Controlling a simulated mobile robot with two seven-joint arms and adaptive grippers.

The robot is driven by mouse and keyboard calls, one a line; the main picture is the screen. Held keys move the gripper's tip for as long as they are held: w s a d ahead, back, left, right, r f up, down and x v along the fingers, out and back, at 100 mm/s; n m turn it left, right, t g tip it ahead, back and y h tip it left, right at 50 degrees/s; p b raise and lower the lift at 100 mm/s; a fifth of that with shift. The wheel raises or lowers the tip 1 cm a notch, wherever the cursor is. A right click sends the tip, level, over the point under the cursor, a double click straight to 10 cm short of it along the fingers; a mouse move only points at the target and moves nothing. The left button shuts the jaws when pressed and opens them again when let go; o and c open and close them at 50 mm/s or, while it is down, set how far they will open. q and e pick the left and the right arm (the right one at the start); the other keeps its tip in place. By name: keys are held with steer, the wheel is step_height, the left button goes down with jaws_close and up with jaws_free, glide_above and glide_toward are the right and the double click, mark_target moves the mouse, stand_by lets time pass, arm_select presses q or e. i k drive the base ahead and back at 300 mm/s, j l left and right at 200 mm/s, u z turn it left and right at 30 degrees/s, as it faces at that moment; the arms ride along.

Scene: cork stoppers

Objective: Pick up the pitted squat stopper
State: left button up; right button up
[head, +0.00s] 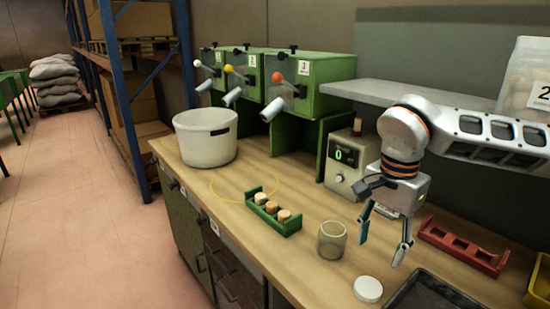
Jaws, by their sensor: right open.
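A green rack (272,221) on the wooden bench holds three cork stoppers in a row: a far stopper (260,198), a middle stopper (271,207) that looks more orange, and a near stopper (284,215). They are too small here to tell which is pitted or squat. My right gripper (382,250) points down with its fingers spread, open and empty. It is to the right of the green rack and the glass jar, apart from the stoppers. My left gripper is not in view.
A glass jar (332,240) and a white lid (368,289) are near my right gripper. A red rack (460,247), a black tray (432,297) and a yellow bin (539,290) are at right. A white pot (205,137) stands far left, beside a yellow ring of bench marking (212,192).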

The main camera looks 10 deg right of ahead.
mark_target(270, 207)
steer(key=k+j, duration=0.75)
steer(key=k, duration=0.1)
